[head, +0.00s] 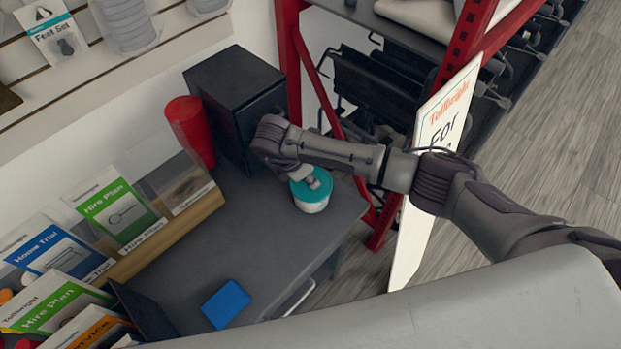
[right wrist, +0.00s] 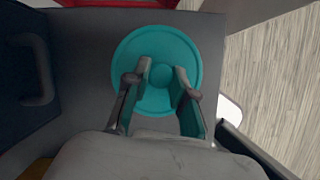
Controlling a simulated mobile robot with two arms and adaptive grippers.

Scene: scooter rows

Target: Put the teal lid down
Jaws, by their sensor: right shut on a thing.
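The teal lid (head: 301,191) is round with a small knob at its centre. In the head view it is at the top of a white tub (head: 312,207), near the right edge of the grey counter. I cannot tell whether it rests fully on the tub. My right gripper (head: 311,180) comes down from above, shut on the lid's knob. In the right wrist view the fingers (right wrist: 164,76) stand on either side of the knob, and the lid (right wrist: 140,42) looks flat. The lid hides the tub there. My left gripper is not in view.
A black box (head: 235,90) and a red cup (head: 188,130) stand behind on the counter (head: 250,235). Leaflet holders (head: 125,215) line its left side. A blue pad (head: 226,303) lies in front. A red rack post (head: 290,60) and a sign (head: 440,125) stand right.

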